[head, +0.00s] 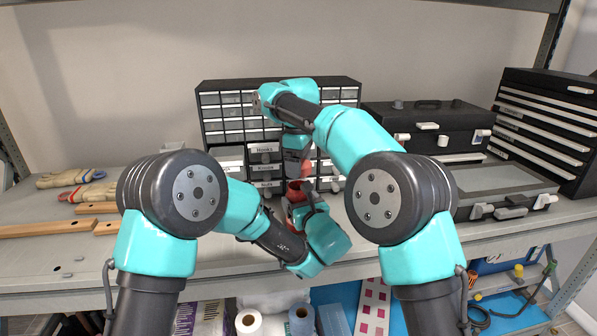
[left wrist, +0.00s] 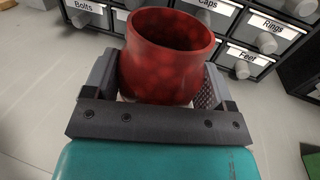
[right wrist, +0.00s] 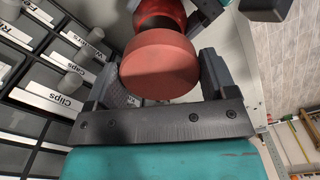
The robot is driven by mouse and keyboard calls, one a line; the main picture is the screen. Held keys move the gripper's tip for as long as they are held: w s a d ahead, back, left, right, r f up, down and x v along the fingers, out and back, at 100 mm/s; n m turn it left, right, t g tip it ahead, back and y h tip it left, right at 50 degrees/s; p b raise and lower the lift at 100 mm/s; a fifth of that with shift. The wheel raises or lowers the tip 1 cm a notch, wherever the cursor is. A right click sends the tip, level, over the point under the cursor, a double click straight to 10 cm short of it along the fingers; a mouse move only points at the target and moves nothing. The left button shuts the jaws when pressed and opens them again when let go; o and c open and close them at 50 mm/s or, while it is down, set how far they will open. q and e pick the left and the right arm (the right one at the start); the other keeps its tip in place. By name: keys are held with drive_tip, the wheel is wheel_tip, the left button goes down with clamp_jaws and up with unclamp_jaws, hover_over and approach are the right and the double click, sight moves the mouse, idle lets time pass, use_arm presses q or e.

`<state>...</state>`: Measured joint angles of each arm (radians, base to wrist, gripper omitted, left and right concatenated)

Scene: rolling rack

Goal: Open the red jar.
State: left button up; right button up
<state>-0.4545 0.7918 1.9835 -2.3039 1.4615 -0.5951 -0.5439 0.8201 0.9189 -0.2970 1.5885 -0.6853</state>
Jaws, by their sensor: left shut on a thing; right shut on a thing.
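The red jar (left wrist: 165,70) is upright with its mouth uncovered in the left wrist view, its rim clear all round. My left gripper (left wrist: 160,85) is shut on the jar's body from both sides. In the head view the jar (head: 295,188) is partly hidden by my left gripper (head: 303,208). The round red lid (right wrist: 160,66) is apart from the jar, held between the fingers of my right gripper (right wrist: 158,80). The jar's dark mouth shows beyond the lid in the right wrist view (right wrist: 158,20). In the head view my right gripper (head: 298,150) is above the jar.
A drawer cabinet (head: 232,112) with labelled drawers stands right behind the jar. A black toolbox (head: 425,118) and a flat grey case (head: 490,185) are at the right. Gloves (head: 70,177) and wooden strips (head: 45,229) lie at the left. The shelf's front edge is close.

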use_arm(q)
drive_tip(key=o, duration=1.7)
drive_tip(key=shift+s, duration=0.1)
drive_tip(key=v, duration=1.1)
drive_tip(key=shift+s+d, duration=0.25)
drive_tip(key=shift+s, duration=0.1)
